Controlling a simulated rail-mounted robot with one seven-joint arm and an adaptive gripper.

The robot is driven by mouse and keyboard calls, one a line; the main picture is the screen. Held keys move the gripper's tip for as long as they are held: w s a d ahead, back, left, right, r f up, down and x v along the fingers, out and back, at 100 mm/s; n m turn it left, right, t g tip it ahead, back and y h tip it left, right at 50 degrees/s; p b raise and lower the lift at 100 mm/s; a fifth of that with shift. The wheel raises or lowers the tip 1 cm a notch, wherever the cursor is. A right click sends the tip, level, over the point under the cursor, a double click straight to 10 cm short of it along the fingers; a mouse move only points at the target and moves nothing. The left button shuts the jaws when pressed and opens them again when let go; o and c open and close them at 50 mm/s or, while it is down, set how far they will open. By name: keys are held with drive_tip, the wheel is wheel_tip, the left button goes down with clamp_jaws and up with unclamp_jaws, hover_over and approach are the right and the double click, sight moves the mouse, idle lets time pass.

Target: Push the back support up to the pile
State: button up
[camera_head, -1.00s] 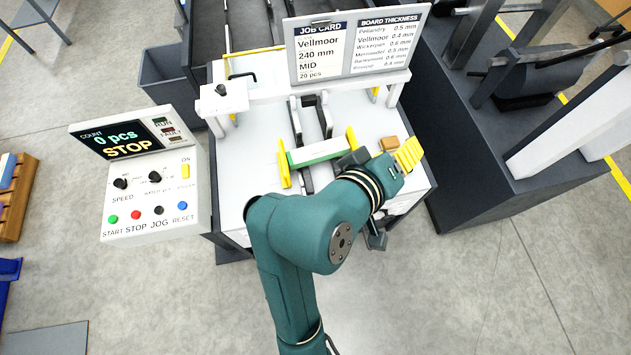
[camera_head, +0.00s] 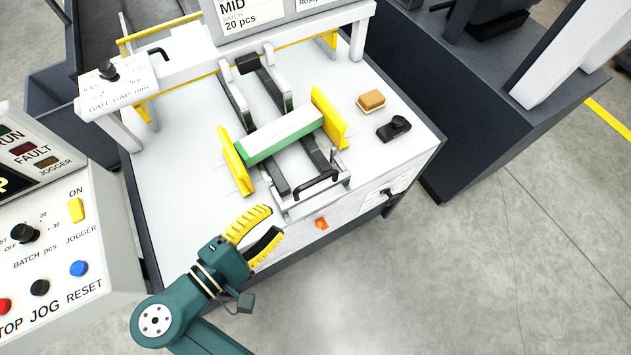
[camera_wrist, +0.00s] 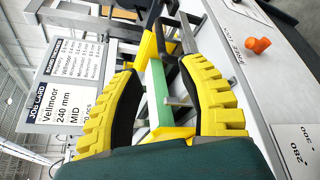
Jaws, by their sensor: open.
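The pile (camera_head: 280,135) is a white stack with a green front face, lying between two yellow side guides (camera_head: 236,160) (camera_head: 328,118). The back support appears to be the grey metal carriage with a black handle (camera_head: 316,187), at the table's front edge on this side of the pile. A gap shows between its front bar and the pile. My gripper (camera_head: 272,222), with yellow ribbed fingers, is open and empty, left of and nearer than the handle, apart from it. In the wrist view my open fingers (camera_wrist: 160,72) frame the pile's green face (camera_wrist: 158,95).
A brown block (camera_head: 371,101) and a black knob clamp (camera_head: 394,128) lie on the table right of the guides. An orange knob (camera_head: 321,223) sits on the front face. A white crossbar (camera_head: 225,65) spans behind the pile. The control panel (camera_head: 50,220) stands at the left.

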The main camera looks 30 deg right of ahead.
sight(310, 186)
drive_tip(key=b+x, duration=0.2)
drive_tip(key=x, duration=1.2)
drive_tip(key=shift+w+d+f+b, duration=0.1)
drive_tip(key=shift+d+b, duration=0.2)
drive_tip(key=shift+b, duration=0.05)
drive_tip(key=shift+c, duration=0.2)
clamp_jaws()
drive_tip(key=shift+a, duration=0.1)
